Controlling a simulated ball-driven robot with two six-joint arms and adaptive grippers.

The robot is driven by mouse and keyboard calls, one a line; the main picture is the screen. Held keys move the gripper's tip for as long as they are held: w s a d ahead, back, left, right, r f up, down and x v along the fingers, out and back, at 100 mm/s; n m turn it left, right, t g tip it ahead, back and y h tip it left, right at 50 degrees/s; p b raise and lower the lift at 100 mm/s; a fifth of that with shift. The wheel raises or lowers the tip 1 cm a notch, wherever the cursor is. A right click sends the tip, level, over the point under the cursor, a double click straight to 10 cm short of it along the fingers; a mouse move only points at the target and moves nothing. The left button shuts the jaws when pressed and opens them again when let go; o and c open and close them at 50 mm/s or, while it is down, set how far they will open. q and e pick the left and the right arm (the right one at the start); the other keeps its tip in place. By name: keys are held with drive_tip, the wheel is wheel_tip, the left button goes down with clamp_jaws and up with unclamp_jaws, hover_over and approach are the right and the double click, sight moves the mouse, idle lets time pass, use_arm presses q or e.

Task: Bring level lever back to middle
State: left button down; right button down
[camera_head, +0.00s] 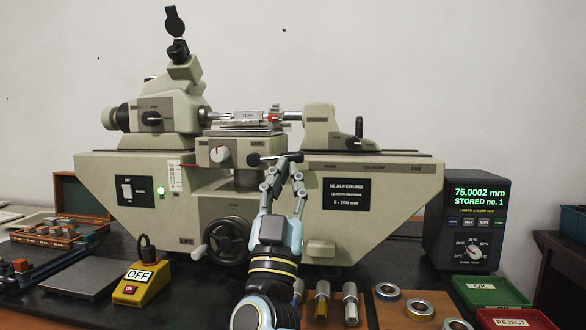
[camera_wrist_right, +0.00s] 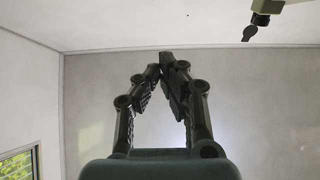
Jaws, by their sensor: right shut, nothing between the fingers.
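The measuring machine (camera_head: 305,165) stands on the dark bench in the head view. A dark lever with a black ball end (camera_head: 254,160) sticks out below its middle stage, roughly horizontal. My right gripper (camera_head: 284,162) is in front of the machine, fingers pointing up, tips at the lever's right part. The tips hide some of it, and I cannot tell whether they touch it. In the right wrist view the fingertips (camera_wrist_right: 168,62) come together with nothing between them. The lever does not show there. My left gripper is not in view.
A handwheel (camera_head: 228,240) is left of my right arm. A yellow OFF block (camera_head: 141,283) stands at front left. Metal cylinders and rings (camera_head: 387,291) lie at front right, beside green and red bins (camera_head: 490,292). The display (camera_head: 478,205) reads 75.0002 mm.

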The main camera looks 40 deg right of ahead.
sight(275, 158)
drive_tip(key=w+d+r+n+t+y+p, duration=0.2)
drive_tip(key=w+d+r, duration=0.25)
drive_tip(key=r, duration=0.25)
drive_tip(key=shift+w+d+f+b, duration=0.15)
drive_tip(key=shift+w+f, duration=0.05)
drive_tip(key=shift+f, duration=0.4)
drive_tip(key=shift+w+d+f+b, duration=0.15)
drive_tip(key=shift+w+d+f, duration=0.05)
drive_tip(key=shift+f, duration=0.4)
drive_tip(key=shift+w+d+f+b, duration=0.15)
drive_tip(key=shift+w+f, duration=0.05)
drive_tip(key=shift+f, duration=0.4)
